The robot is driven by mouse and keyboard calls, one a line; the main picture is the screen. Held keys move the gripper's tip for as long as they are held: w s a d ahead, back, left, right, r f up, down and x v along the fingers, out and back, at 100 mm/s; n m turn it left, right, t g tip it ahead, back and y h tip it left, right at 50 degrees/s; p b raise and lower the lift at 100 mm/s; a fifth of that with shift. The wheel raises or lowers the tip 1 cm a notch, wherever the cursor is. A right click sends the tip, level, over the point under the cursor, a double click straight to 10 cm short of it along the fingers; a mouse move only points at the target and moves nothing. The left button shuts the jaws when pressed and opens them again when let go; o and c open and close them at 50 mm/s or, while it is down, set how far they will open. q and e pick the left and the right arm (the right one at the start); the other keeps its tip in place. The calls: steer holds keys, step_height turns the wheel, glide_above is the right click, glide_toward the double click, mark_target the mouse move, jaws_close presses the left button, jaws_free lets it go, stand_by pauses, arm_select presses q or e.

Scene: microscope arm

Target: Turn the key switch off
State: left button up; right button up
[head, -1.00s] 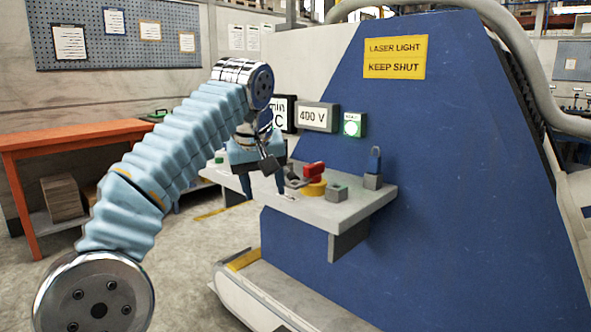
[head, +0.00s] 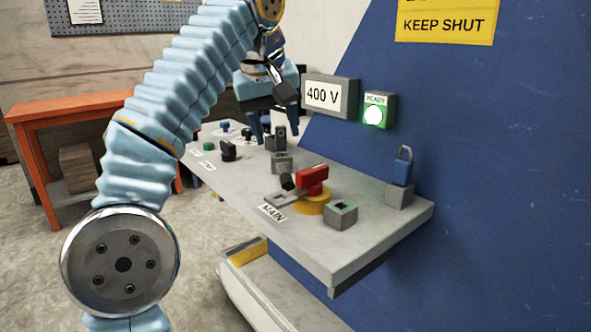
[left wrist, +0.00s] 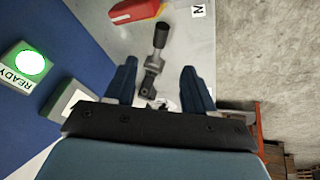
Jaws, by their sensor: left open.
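A dark upright piece (head: 280,137) on a small grey block (head: 281,164) looks like the key in its key switch, on the grey shelf (head: 355,245). My left gripper (head: 274,135) points down over it, open and empty, with its fingers either side of the piece in the picture. I cannot tell whether they touch it. In the left wrist view a dark jointed piece (left wrist: 150,84) shows between the open fingers (left wrist: 158,70). My right gripper is out of view.
A red handle (head: 312,178) on a yellow base, a black-tipped lever (head: 287,182), a grey socket block (head: 341,215) and a blue padlock (head: 403,166) stand close by. Black knobs (head: 229,149) are further left. A 400 V display (head: 324,95) and lit green READY lamp (head: 374,114) are behind.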

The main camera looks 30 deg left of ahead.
mark_target(286, 179)
arm_select(q)
steer(key=x, duration=1.3)
steer(key=shift+a+f, duration=0.1)
steer(key=shift+f, duration=0.05)
jaws_close()
